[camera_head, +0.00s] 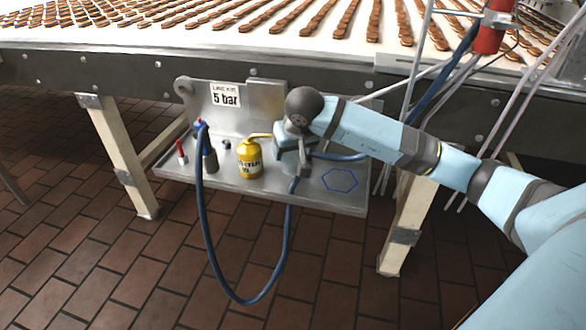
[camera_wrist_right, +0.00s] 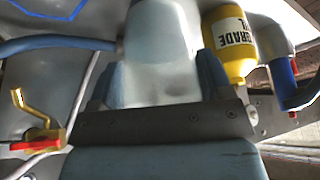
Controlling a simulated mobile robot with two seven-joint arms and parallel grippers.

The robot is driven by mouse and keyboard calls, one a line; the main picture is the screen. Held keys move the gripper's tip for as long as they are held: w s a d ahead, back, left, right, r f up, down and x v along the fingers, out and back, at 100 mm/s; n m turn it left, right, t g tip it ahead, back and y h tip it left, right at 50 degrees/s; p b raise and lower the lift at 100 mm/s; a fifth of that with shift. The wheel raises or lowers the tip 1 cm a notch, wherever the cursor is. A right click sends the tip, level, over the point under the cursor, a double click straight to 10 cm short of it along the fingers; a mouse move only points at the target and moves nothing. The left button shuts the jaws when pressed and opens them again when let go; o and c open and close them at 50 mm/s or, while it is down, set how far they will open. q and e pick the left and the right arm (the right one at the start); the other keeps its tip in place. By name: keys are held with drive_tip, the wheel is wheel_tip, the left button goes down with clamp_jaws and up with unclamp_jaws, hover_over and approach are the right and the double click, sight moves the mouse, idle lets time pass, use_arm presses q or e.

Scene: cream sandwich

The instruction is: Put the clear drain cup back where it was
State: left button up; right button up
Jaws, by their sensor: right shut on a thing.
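The clear drain cup (camera_wrist_right: 165,45) is a pale, see-through vessel in the right wrist view. It sits between the two blue fingers of my right gripper (camera_wrist_right: 160,80), which is shut on it. In the head view my right gripper (camera_head: 296,160) is over the metal shelf (camera_head: 310,198), just right of the yellow bottle; the cup is mostly hidden there by my wrist and gripper. I cannot tell whether the cup touches the shelf. A blue hexagon outline (camera_head: 340,180) is on the bare shelf to the right of the gripper. My left gripper is not in view.
A yellow oil bottle (camera_head: 249,158) stands close left of my gripper. A blue hose (camera_head: 201,215) loops below the shelf from a grey fitting (camera_head: 209,158). A brass valve with a red handle (camera_wrist_right: 38,135) shows in the wrist view. The conveyor frame (camera_head: 330,75) runs above.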

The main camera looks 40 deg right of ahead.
sight(293, 163)
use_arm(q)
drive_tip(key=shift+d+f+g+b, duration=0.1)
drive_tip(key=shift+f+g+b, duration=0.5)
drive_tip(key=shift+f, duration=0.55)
use_arm(e)
drive_tip(key=shift+f, duration=2.25)
drive_tip(key=shift+f, duration=0.2)
drive_tip(key=o, duration=1)
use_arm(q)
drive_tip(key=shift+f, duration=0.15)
use_arm(e)
drive_tip(key=shift+r, duration=0.1)
